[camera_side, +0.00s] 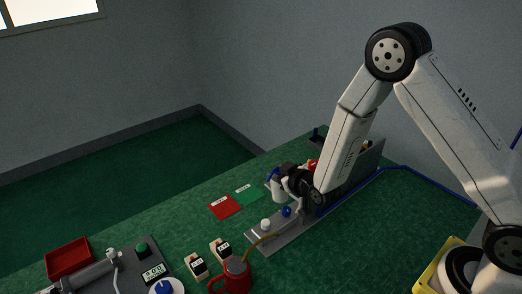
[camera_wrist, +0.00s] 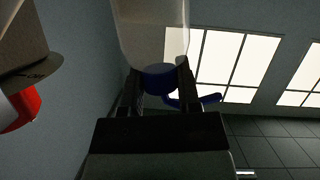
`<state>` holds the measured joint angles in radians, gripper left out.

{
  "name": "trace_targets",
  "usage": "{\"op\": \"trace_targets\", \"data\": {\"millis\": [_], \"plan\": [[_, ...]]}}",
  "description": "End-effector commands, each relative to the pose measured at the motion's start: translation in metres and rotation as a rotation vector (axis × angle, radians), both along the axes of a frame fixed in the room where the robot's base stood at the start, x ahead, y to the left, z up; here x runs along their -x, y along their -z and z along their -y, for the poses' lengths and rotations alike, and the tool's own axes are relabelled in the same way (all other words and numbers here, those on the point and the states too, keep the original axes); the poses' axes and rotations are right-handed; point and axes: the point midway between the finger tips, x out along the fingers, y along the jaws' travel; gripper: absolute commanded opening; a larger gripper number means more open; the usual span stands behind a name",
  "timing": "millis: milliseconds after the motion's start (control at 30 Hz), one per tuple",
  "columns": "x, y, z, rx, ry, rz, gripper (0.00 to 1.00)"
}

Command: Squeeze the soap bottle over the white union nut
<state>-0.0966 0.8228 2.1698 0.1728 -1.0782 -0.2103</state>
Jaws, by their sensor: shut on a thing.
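My gripper (camera_wrist: 158,88) is shut on the blue top of the soap bottle (camera_wrist: 152,30) in the wrist view. The bottle's pale body extends toward the upper edge of that picture, and a blue spout-like part (camera_wrist: 208,99) sticks out to the right past the finger. A small white piece, which looks like the union nut (camera_side: 266,224), sits on the grey plate to the lower left of the bottle.
A blue ball-like piece (camera_side: 286,211) is on the plate near the white piece. A red tray (camera_side: 68,258) is at far left.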

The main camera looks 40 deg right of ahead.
Motion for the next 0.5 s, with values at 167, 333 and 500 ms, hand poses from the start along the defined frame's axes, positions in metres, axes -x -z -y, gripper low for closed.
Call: {"op": "trace_targets", "data": {"millis": [167, 333, 500], "plan": [[0.000, 0.013, 0.000, 0.098, -0.001, 0.025, 0.00], [0.000, 0.022, 0.000, 0.133, 0.000, 0.035, 0.00], [0.000, 0.026, 0.000, 0.153, 0.000, 0.041, 0.00]]}}
